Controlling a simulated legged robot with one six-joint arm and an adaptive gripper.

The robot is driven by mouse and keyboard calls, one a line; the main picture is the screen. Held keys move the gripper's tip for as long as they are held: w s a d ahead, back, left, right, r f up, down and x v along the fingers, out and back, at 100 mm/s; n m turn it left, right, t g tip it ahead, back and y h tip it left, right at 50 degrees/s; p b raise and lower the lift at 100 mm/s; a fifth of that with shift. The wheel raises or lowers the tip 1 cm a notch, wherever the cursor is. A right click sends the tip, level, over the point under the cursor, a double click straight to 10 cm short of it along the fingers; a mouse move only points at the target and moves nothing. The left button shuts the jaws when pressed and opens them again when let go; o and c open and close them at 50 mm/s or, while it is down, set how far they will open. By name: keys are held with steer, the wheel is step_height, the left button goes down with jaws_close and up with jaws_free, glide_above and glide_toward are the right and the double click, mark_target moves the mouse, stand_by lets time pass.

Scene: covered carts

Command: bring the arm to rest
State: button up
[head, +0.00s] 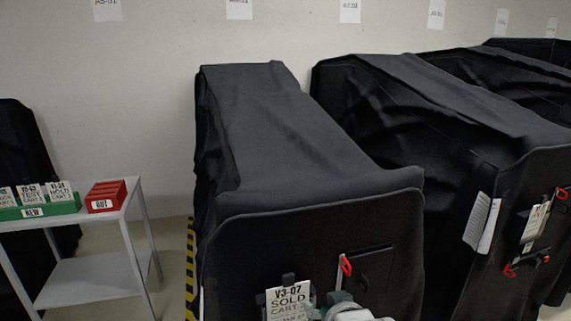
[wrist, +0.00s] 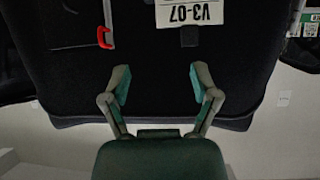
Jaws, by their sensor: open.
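My gripper (wrist: 158,84) is open and empty in the wrist view, its two teal-padded fingers spread apart in front of the black cover of a cart. In the head view, part of my arm (head: 350,312) shows at the bottom edge, in front of the middle covered cart (head: 310,235). A white card (head: 288,300) reading V3-07 SOLD hangs on that cart's front. The same card (wrist: 189,12) shows upside down at the top of the wrist view, apart from the fingers. A red tab (head: 346,265) sits at the edge of a dark pocket to the card's right.
A grey side table (head: 95,278) at left bears a green NEW box (head: 40,208) with several cards and a red OUT box (head: 106,196). Another covered cart (head: 450,200) stands close on the right, with papers (head: 482,222) on its front. Floor shows between table and middle cart.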

steer(key=s+d+r+m+g+h, duration=0.1)
steer(key=s+d+g, duration=0.1)
steer(key=s+d, duration=0.2)
steer(key=s+d+r+m+g+h, duration=0.1)
steer(key=s+d+g, duration=0.2)
steer(key=s, duration=0.8)
steer(key=shift+d+r+g, duration=0.15)
steer(key=shift+d+g, duration=0.15)
steer(key=shift+d, duration=0.1)
